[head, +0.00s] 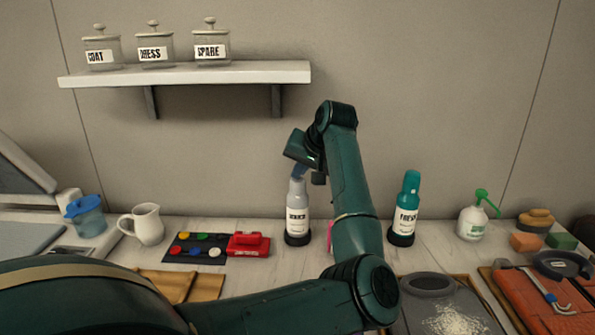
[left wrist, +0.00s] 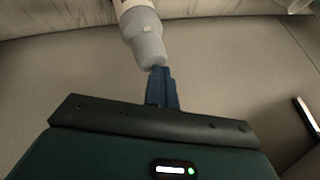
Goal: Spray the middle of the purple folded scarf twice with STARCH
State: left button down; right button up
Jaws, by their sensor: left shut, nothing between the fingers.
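A bottle with a pale grey top and a white label (head: 297,222) stands upright in a dark base near the back wall. Its label is too small to read surely. My left gripper (head: 300,171) is shut and empty, its blue fingers at the top of this bottle. In the left wrist view the fingertips (left wrist: 161,72) are close to the bottle's grey top (left wrist: 149,47); I cannot tell whether they touch. A teal bottle (head: 407,205) with a white label stands to the right. No purple folded scarf shows clearly; my left arm hides part of the counter. My right gripper is out of view.
A white jug (head: 147,225), a blue-lidded container (head: 87,215) and a dark panel with coloured buttons (head: 194,247) stand left. A green-topped pump bottle (head: 472,221) and sponges stand right. A shelf (head: 200,73) with labelled jars hangs above left.

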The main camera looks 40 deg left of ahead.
aim_at(300, 179)
pick_arm(q)
jog(key=shift+d+f, duration=0.2)
jog(key=shift+f, duration=0.6)
jog(key=shift+b, duration=0.45)
jog(key=shift+r, duration=0.15)
jog(key=shift+w+a+r+p, duration=0.15)
jog(key=shift+r+p, duration=0.3)
jog(key=shift+r, duration=0.9)
jog(key=shift+w+a+r+p, duration=0.1)
jog(key=shift+r+p, duration=0.35)
jog(key=shift+r, duration=0.85)
jog(key=shift+s+r, duration=0.15)
jog(key=shift+r, duration=0.4)
jog(key=shift+a, duration=0.1)
